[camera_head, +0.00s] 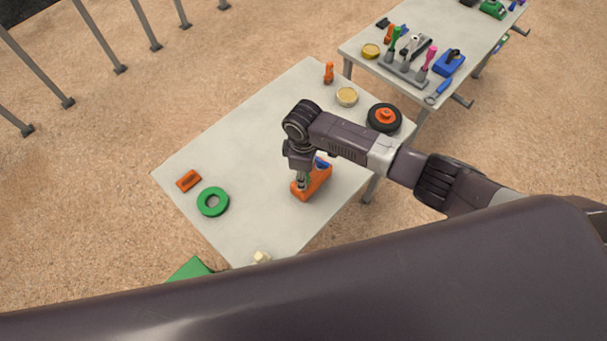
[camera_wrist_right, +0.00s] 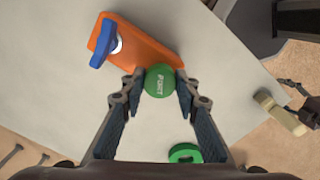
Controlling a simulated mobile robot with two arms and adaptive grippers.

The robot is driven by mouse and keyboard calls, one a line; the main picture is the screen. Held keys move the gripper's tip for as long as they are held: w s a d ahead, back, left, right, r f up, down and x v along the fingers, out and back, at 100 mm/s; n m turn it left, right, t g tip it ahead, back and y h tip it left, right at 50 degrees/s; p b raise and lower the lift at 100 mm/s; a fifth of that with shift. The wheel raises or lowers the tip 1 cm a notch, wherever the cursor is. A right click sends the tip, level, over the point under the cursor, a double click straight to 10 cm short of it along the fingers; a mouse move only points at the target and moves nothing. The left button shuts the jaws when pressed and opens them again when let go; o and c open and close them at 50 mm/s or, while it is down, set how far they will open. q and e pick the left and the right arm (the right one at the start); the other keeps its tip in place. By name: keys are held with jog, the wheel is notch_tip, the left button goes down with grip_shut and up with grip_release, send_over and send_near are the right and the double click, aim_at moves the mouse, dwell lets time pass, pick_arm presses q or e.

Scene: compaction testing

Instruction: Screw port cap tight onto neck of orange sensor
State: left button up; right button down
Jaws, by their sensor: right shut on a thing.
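The orange sensor (camera_head: 314,184) lies on the near table, with a blue part (camera_wrist_right: 101,44) and a pale round fitting at one end. My right gripper (camera_wrist_right: 160,78) is shut on the green port cap (camera_wrist_right: 159,81), marked PORT. In the right wrist view the cap is right at the sensor's (camera_wrist_right: 150,46) edge and covers part of it. The neck under the cap is hidden, so I cannot tell whether they touch. Dark fingers, likely my left gripper (camera_wrist_right: 303,108), show at the right edge of that view, beside a pale block. Their opening is unclear.
On the table are a green ring (camera_head: 212,201), an orange block (camera_head: 188,181), a wheel (camera_head: 383,117), a yellow-topped tin (camera_head: 346,97) and a small orange item (camera_head: 328,73). The pale block (camera_head: 261,257) is at the near edge. A second table (camera_head: 372,62) holds tools.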

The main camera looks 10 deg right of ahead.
jog(key=shift+f+b, duration=0.45)
jog(key=shift+f, duration=0.45)
jog(key=m, duration=0.5)
jog(key=shift+a, duration=0.1)
jog(key=m, duration=0.6)
jog(key=shift+s, duration=0.1)
jog(key=m, duration=1.2)
jog(key=shift+r, duration=0.1)
jog(key=c, duration=1.4)
grip_release()
